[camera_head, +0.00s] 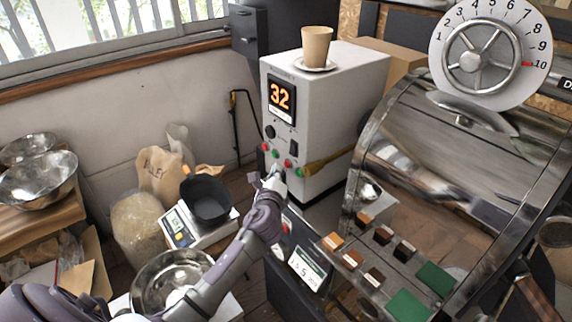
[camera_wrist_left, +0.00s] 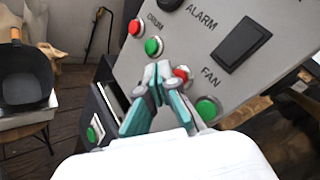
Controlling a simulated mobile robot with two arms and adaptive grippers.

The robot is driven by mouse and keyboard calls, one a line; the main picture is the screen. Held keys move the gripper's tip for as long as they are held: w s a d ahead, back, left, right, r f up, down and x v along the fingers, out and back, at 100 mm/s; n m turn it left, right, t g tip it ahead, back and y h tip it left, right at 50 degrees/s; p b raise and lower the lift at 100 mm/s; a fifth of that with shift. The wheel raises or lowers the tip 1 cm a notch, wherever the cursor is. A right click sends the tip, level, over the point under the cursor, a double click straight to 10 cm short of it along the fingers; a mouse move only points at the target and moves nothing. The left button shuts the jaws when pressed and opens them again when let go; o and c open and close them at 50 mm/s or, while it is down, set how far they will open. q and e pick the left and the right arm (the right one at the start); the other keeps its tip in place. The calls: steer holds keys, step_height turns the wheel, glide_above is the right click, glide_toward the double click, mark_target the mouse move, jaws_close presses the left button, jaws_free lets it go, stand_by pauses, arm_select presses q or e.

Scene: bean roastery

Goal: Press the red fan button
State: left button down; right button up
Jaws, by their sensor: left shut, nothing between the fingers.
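The control box (camera_head: 327,95) has a front panel with a red and green button pair under DRUM and another under FAN. The red fan button (camera_wrist_left: 181,74) shows in the left wrist view just right of my fingertips, partly hidden by a finger. It also shows in the head view (camera_head: 288,163). The green fan button (camera_wrist_left: 207,108) is below and right of it. My left gripper (camera_wrist_left: 157,74) is shut and empty, its tips close in front of the panel, beside the red fan button. I cannot tell whether they touch. My right gripper is out of view.
The red drum button (camera_wrist_left: 135,27) and green drum button (camera_wrist_left: 153,46) lie up-left of my fingertips. A black switch (camera_wrist_left: 243,48) sits to the right. A paper cup (camera_head: 316,45) stands on the box. The metal roaster drum (camera_head: 440,150) is at the right, with a black pan (camera_head: 207,199) at the left.

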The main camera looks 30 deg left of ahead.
arm_select(q)
steer(key=s, duration=0.1)
steer(key=s+a+p, duration=0.1)
steer(key=s, duration=0.1)
steer(key=s+a, duration=0.1)
steer(key=shift+s+p, duration=0.3)
steer(key=shift+f, duration=0.1)
stand_by(0.8)
steer(key=s+d+f+n+g+h, duration=0.1)
steer(key=s+d+f+n+g, duration=0.15)
steer(key=s+f, duration=0.7)
steer(key=s+d+f+n+g+h+b, duration=0.1)
steer(key=s+d+f+n+g+h, duration=0.15)
steer(key=f, duration=1.35)
steer(key=s+d+f+n+g+h, duration=0.1)
steer(key=s+d+f+n+g, duration=0.25)
steer(key=f, duration=0.85)
steer(key=s+d+f+n+g, duration=0.2)
steer(key=s+f, duration=0.3)
steer(key=s, duration=0.6)
steer(key=s+d+f+n+g+h, duration=0.1)
steer(key=s+f+n, duration=0.4)
steer(key=s, duration=0.7)
steer(key=s+d+f+n+g+h, duration=0.1)
steer(key=s+d+f+n+g, duration=0.2)
steer(key=s+f, duration=0.4)
steer(key=s+b, duration=0.1)
steer(key=s, duration=0.4)
steer(key=shift+n, duration=0.35)
